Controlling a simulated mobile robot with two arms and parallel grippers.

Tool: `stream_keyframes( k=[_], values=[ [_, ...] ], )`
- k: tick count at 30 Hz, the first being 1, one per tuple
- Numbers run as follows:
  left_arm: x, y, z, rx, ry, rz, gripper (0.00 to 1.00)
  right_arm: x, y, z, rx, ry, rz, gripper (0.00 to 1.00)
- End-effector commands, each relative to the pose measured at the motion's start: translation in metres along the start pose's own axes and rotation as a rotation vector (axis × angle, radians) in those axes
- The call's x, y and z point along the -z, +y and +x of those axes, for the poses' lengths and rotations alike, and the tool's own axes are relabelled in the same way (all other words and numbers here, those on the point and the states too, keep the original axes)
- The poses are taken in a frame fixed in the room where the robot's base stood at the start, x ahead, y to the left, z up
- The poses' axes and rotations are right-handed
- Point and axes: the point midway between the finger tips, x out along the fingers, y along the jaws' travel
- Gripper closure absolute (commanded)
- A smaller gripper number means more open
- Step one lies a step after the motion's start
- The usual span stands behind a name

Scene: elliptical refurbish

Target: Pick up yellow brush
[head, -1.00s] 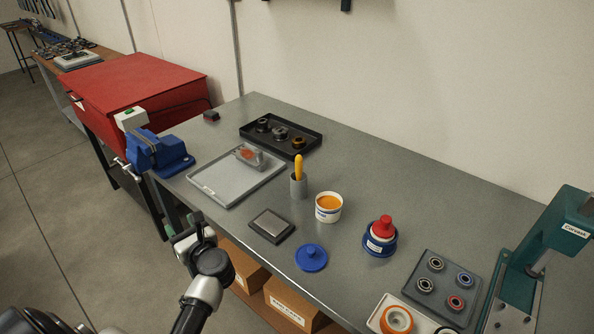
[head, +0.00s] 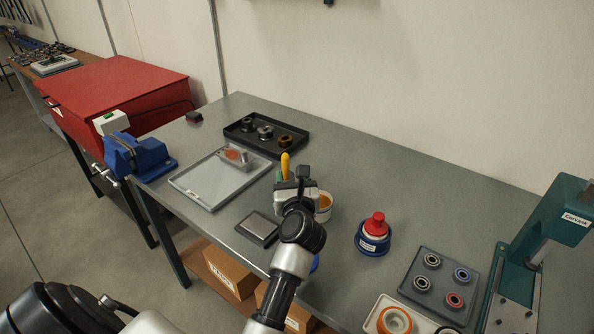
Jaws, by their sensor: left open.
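The yellow brush (head: 285,164) shows only by its handle top, which rises just behind my left gripper (head: 291,174). In the earlier head frame it stands upright in a small grey cup; the cup is now hidden behind the gripper. My left gripper is open, over the bench beside the handle. From this view I cannot tell whether the handle is between the fingers. My right gripper is not in view.
A white tub with orange content (head: 324,205) stands close to the right of the gripper. A grey tray (head: 205,185) lies left, a black tray (head: 240,138) behind. A blue-and-red container (head: 373,236), bearing plate (head: 440,268) and green press (head: 560,225) are at right.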

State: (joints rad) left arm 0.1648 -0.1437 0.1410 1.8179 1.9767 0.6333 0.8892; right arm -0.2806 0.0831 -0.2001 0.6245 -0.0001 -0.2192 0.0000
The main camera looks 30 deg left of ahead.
Motion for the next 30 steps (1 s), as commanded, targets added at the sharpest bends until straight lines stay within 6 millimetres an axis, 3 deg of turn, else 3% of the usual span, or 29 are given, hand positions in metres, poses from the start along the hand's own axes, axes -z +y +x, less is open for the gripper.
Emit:
stream_keyframes(
  k=[3,7,13,21,30],
  values=[
    [-0.001,0.001,0.021,-0.004,-0.001,0.006,0.48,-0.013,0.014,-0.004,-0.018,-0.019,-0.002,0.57],
    [0.000,0.002,0.032,-0.004,0.000,0.004,0.48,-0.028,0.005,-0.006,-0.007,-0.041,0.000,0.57],
    [0.004,-0.002,0.050,-0.006,0.001,0.006,0.48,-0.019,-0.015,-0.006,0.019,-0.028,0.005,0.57],
    [0.008,-0.005,0.082,-0.005,0.001,0.006,0.48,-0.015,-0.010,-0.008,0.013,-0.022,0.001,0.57],
    [0.008,-0.005,0.085,-0.006,0.002,0.005,0.50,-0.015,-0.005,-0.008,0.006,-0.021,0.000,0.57]
  ],
)
